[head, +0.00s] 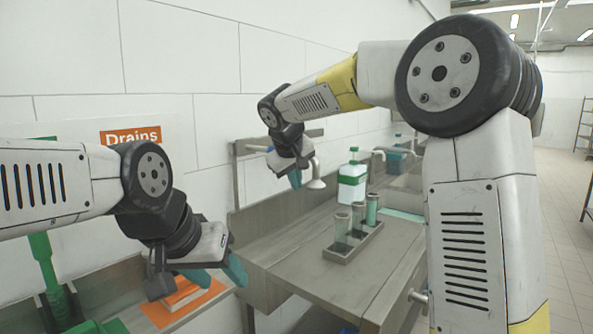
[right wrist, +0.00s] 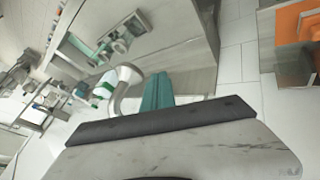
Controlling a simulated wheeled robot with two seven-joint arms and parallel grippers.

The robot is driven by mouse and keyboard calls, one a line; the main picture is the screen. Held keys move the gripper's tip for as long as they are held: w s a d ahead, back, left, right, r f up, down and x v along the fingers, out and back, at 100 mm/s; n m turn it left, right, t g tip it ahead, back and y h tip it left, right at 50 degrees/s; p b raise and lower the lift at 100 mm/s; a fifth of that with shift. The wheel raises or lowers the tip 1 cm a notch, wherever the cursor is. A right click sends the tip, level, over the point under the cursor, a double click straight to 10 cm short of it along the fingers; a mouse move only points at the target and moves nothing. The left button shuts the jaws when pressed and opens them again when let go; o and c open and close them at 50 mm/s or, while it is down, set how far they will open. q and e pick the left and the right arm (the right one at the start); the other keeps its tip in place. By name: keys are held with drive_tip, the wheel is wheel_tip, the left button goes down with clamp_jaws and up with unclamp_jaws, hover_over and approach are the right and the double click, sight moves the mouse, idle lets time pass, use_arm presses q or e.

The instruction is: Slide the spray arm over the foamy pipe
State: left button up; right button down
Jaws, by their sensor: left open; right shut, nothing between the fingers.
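The spray arm (head: 316,182) is a grey metal spout with a flared nozzle, by the wall at the back of the metal counter. Its curved end also shows in the right wrist view (right wrist: 126,80). I cannot tell which is foamy. My right gripper (head: 295,179) is shut and empty, just left of the spout; its teal fingers (right wrist: 157,91) look close beside it, contact unclear. My left gripper (head: 217,274) is open and empty at lower left.
A wall rail (head: 252,146) runs behind my right gripper. An orange mat (head: 205,295) lies under my left gripper. The counter's front part (head: 370,285) is bare.

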drive_tip(key=w+d, duration=0.1)
drive_tip(key=w+d+f, duration=0.1)
drive_tip(key=w+d, duration=0.1)
drive_tip(key=w, duration=0.1)
drive_tip(key=shift+f, duration=0.35)
drive_tip(key=shift+d, duration=0.1)
